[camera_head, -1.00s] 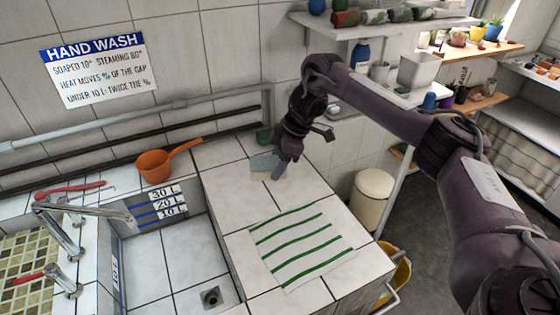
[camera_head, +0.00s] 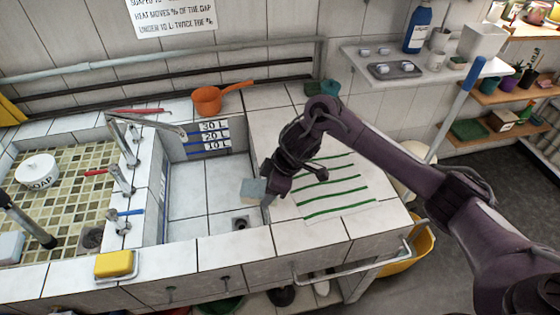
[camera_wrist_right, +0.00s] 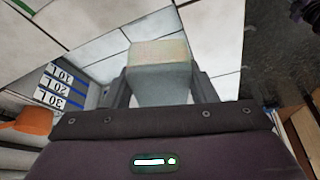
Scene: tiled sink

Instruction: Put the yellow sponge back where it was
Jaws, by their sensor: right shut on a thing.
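My right gripper (camera_head: 268,196) is shut on a grey-blue block (camera_head: 253,190) with a pale side, possibly a sponge. It holds the block above the right basin, near its right edge. In the right wrist view the block (camera_wrist_right: 160,75) sits between both fingers, with a pale beige end and a greyish body. A bright yellow sponge-like block (camera_head: 114,264) lies in a white dish on the front ledge, far to the left of this gripper. My left gripper is not in view.
The right basin (camera_head: 190,190) has a drain. A green-striped area (camera_head: 335,190) lies on the tiled counter right of it. An orange scoop (camera_head: 208,101) is behind, and taps (camera_head: 120,180) stand on the divider. A soap pot (camera_head: 37,170) is in the left basin.

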